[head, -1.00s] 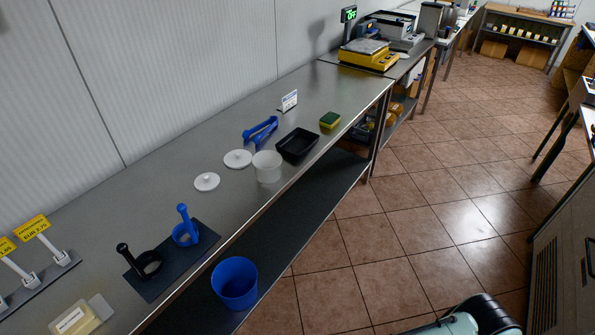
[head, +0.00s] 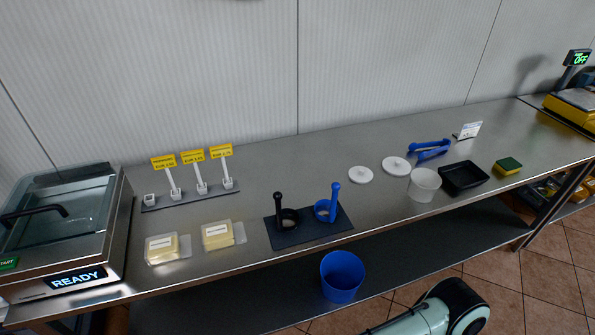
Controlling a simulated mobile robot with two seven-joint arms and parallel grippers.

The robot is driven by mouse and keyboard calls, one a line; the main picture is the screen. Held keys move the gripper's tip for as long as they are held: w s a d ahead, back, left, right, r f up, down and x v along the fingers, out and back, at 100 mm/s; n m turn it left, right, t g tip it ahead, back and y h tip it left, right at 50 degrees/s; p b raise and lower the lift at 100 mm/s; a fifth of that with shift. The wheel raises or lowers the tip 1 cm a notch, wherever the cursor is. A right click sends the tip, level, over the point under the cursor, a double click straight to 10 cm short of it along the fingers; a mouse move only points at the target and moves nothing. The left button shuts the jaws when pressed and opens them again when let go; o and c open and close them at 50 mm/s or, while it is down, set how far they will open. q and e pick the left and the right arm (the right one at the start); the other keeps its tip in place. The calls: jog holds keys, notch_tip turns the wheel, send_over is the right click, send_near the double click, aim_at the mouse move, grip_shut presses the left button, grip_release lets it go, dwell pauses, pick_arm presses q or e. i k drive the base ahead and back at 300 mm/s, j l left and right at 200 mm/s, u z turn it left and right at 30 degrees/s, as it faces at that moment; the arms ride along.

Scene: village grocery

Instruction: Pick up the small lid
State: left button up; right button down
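Two round white lids with small knobs lie flat on the steel counter in the head view. The left one, which looks slightly smaller, is the small lid (head: 360,174). The other, larger lid (head: 396,166) lies to its right and a little further back. A translucent white tub (head: 424,185) stands open just in front of the larger lid. Nothing covers either lid. Part of one of my arms shows at the bottom right, but neither gripper is in view.
Blue tongs (head: 430,148), a black tray (head: 463,177) and a sponge (head: 508,165) lie right of the lids. A dark mat (head: 283,238) with a black and a blue ring-shaped tool is left. A blue bucket (head: 342,276) is below. The counter left of the small lid is bare.

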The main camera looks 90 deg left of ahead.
aim_at(362, 175)
jog(key=u, duration=0.4)
jog(key=i+j+u, duration=0.1)
jog(key=u, duration=0.3)
jog(key=i+u, duration=0.1)
jog(key=u, duration=0.3)
jog(key=i+u, duration=0.1)
jog(key=u, duration=0.3)
